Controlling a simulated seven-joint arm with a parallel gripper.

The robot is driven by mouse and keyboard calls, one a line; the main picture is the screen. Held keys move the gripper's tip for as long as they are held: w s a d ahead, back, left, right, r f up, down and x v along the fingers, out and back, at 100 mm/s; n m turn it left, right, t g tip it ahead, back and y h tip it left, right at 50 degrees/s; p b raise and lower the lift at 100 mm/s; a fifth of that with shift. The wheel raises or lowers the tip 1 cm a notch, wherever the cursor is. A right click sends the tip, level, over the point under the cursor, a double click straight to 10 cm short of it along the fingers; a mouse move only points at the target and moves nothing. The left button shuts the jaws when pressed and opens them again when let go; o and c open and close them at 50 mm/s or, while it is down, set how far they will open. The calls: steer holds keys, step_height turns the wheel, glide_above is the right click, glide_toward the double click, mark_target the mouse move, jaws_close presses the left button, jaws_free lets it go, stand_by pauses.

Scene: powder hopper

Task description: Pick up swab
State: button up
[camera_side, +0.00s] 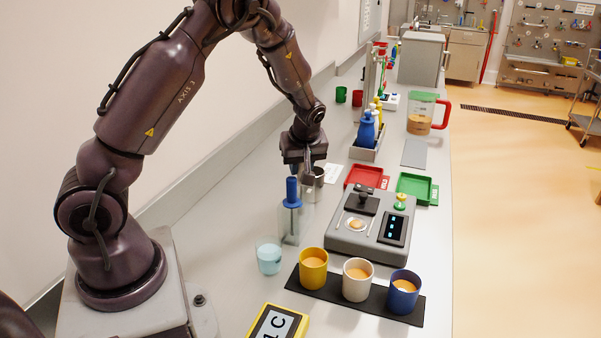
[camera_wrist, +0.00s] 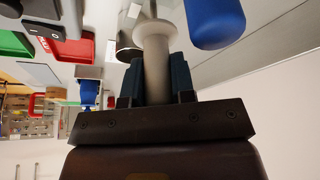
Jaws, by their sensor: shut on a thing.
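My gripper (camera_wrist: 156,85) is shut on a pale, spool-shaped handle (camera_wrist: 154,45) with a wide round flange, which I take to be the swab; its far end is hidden. In the side view my gripper (camera_side: 308,175) points down over the bench, beside a small metal cup (camera_side: 319,187), and the held piece is hard to make out there. The metal cup also shows at the left of the fingers in the wrist view (camera_wrist: 124,46). A blue-handled tool (camera_side: 292,192) stands upright in a clear holder (camera_side: 291,226), close by and apart from my gripper.
A glass of pale blue liquid (camera_side: 269,259) stands near the clear holder. A grey scale (camera_side: 368,232), red tray (camera_side: 364,177) and green tray (camera_side: 415,187) lie to the right. Yellow (camera_side: 313,269), white (camera_side: 357,281) and blue (camera_side: 403,292) cups stand on a black mat in front.

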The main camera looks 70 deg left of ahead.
step_height(320, 180, up, 28)
steer(key=shift+f, duration=0.2)
stand_by(0.5)
steer(key=w+d+f, duration=0.3)
steer(key=f, duration=0.5)
steer(key=w+d+f, duration=0.3)
steer(key=d+f, duration=0.1)
steer(key=f, duration=0.5)
steer(key=w+d+f, duration=0.2)
steer(key=d+f, duration=0.2)
steer(key=f, duration=0.4)
steer(key=shift+w+f, duration=0.2)
steer(key=shift+w, duration=0.2)
steer(key=shift+f, duration=0.2)
steer(key=shift+s, duration=0.1)
